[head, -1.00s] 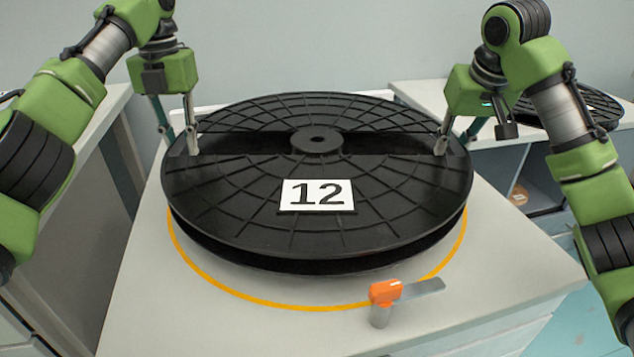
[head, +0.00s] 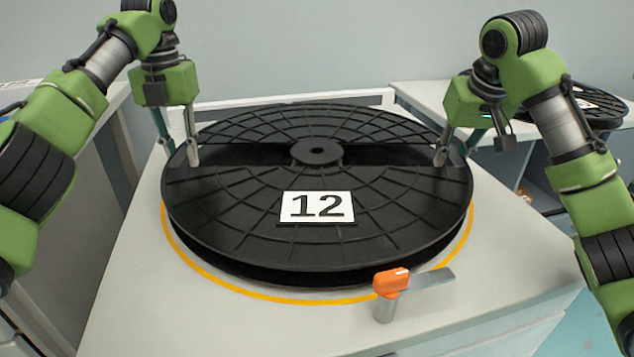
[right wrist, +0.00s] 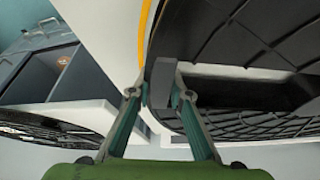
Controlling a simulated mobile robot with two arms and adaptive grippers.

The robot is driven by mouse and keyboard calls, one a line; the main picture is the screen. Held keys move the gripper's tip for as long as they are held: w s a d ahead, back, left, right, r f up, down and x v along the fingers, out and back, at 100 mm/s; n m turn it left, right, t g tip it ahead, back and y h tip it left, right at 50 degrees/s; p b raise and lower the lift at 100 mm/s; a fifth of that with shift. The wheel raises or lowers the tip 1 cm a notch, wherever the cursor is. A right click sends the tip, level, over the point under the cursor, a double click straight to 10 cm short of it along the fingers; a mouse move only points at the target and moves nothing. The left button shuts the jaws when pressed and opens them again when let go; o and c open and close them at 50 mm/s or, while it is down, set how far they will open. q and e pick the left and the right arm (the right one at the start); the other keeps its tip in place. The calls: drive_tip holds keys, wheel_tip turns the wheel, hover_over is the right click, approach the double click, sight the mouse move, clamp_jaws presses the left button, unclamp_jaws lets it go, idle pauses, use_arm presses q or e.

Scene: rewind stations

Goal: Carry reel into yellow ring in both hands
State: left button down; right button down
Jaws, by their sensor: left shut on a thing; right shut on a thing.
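The large black reel (head: 320,235) carries a white label (head: 317,207) reading 12. It lies flat over the grey-white table top, inside the outline of the yellow ring (head: 265,295) as seen from the head. The ring shows along the left, front and right; its back is hidden. I cannot tell whether the reel's underside touches the top. My left gripper (head: 180,154) is shut on the reel's left side, at the end of the slot. My right gripper (head: 453,154) is shut on its right side; the right wrist view shows its fingers (right wrist: 161,92) around the rim piece.
An orange-topped clamp lever (head: 391,282) stands at the table's front, just outside the ring and close to the reel's front edge. A second black reel (head: 590,103) lies on a side table at the back right. A pale rail (head: 290,100) runs behind the table.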

use_arm(q)
drive_tip(key=shift+f+b, duration=0.45)
drive_tip(key=shift+f, duration=0.1)
use_arm(e)
drive_tip(key=shift+f, duration=0.55)
use_arm(q)
drive_tip(key=c, duration=1.9)
unclamp_jaws()
drive_tip(key=shift+r, duration=0.15)
use_arm(e)
drive_tip(key=c, duration=1.9)
unclamp_jaws()
drive_tip(key=shift+r, duration=0.15)
use_arm(q)
drive_tip(key=shift+r+p, duration=0.15)
drive_tip(key=shift+p, duration=0.2)
use_arm(e)
drive_tip(key=shift+r, duration=0.15)
